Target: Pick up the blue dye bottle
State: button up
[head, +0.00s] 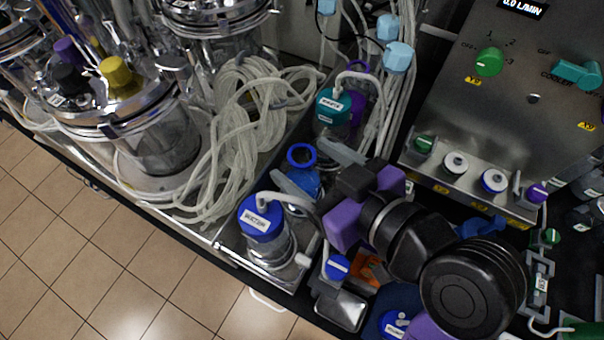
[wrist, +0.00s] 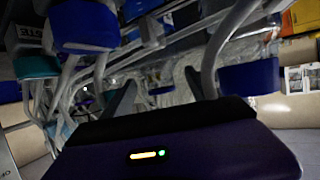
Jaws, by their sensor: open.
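My gripper (head: 312,166) is open, reaching left from my purple and black wrist, its two grey fingers apart. A small blue object (head: 306,183), perhaps the blue dye bottle, shows between and just below the fingers; I cannot tell whether they touch it. A blue ring (head: 301,155) lies just beyond it. In the wrist view the open fingers (wrist: 157,92) point away, with a small blurred blue patch (wrist: 158,88) between them. No label on the small blue object can be read.
A large blue-capped clear bottle (head: 262,221) with a tube stands close in front of the fingers. A teal-capped bottle (head: 333,105) stands behind them. Coiled pale tubing (head: 240,125) and a steel vessel (head: 160,140) are at left. A control panel (head: 530,75) is at right.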

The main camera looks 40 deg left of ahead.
jog(key=shift+x, duration=0.95)
